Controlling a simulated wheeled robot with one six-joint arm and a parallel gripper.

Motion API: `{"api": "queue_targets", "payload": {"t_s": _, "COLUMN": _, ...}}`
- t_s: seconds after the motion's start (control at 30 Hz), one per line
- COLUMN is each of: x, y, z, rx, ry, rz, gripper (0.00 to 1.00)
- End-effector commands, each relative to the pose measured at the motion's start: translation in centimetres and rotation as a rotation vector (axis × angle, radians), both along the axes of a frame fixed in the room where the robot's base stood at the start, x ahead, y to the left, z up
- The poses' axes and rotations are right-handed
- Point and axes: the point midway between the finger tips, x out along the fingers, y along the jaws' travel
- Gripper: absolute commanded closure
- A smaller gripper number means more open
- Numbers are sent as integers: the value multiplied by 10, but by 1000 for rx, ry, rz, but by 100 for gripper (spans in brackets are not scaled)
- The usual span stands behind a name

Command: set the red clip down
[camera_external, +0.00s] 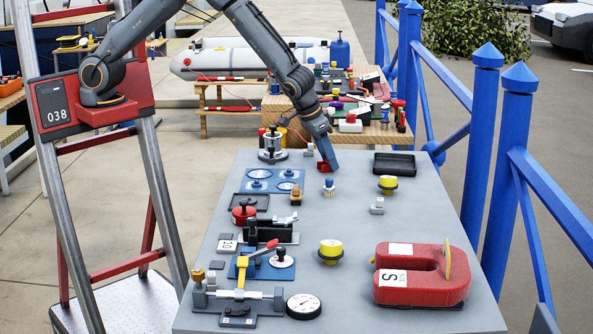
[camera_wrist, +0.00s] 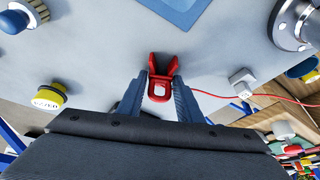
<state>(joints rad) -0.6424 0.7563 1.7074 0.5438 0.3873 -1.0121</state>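The red clip (camera_wrist: 159,89) sits between the two fingers of my gripper (camera_wrist: 161,97) in the wrist view, with a finger against each side. Its two jaws point away from me and are spread apart. In the external view the red clip (camera_external: 322,167) shows at the tip of my gripper (camera_external: 327,160), low over the far part of the grey table (camera_external: 350,230). I cannot tell whether the clip touches the table top. My gripper is shut on the clip.
A yellow-capped knob (camera_external: 388,183) and blue panel (camera_external: 258,187) are nearby. A red wire (camera_wrist: 255,97) runs right in the wrist view.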

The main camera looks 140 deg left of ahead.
Motion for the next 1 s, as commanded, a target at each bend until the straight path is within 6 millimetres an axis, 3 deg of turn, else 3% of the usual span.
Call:
{"api": "queue_targets", "payload": {"t_s": 0.03, "x": 0, "y": 0, "z": 0, "rx": 0, "ry": 0, "rz": 0, "gripper": 61}}
{"api": "queue_targets", "payload": {"t_s": 0.1, "x": 0, "y": 0, "z": 0, "rx": 0, "ry": 0, "rz": 0, "gripper": 49}}
{"api": "queue_targets", "payload": {"t_s": 0.53, "x": 0, "y": 0, "z": 5, "rx": 0, "ry": 0, "rz": 0, "gripper": 49}}
{"api": "queue_targets", "payload": {"t_s": 1.0, "x": -10, "y": -27, "z": 72, "rx": 2, "ry": -3, "rz": 0, "gripper": 49}}
